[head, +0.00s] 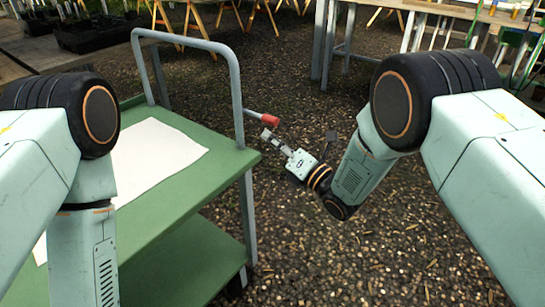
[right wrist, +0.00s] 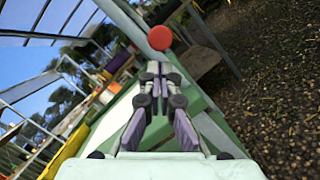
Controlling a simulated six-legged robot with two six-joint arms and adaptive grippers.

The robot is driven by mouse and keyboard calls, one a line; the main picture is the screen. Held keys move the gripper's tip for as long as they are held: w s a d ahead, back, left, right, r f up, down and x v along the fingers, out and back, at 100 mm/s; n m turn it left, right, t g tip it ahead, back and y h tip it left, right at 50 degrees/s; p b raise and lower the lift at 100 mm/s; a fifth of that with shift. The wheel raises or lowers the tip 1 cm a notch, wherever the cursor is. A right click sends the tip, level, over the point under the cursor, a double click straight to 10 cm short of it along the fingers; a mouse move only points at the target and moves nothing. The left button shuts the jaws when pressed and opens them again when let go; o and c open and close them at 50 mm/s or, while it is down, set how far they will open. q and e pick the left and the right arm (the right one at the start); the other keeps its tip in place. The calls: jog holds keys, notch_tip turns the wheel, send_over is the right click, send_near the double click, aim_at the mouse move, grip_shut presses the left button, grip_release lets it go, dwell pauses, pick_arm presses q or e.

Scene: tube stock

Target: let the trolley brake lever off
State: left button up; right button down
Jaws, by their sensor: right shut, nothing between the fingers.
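The green trolley (head: 180,135) stands at the left in the head view, with a grey tube handle (head: 238,85). A short brake lever with a red knob (head: 269,120) sticks out to the right from the handle post. The red knob shows in the right wrist view (right wrist: 160,38) just beyond my fingertips. My right gripper (head: 267,134) is shut and empty, just below the knob in the head view. Whether it touches the knob I cannot tell. My left arm comes in at the left, but its gripper is out of view.
A white sheet (head: 155,150) lies on the trolley's top deck. A lower green shelf (head: 190,262) is under it. Workbenches (head: 445,12) and wooden trestles stand at the back. The gravel floor right of the trolley is clear apart from my right arm.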

jog(key=shift+w+d+r, duration=0.2)
jog(key=shift+r, duration=0.15)
jog(key=shift+d+r, duration=0.15)
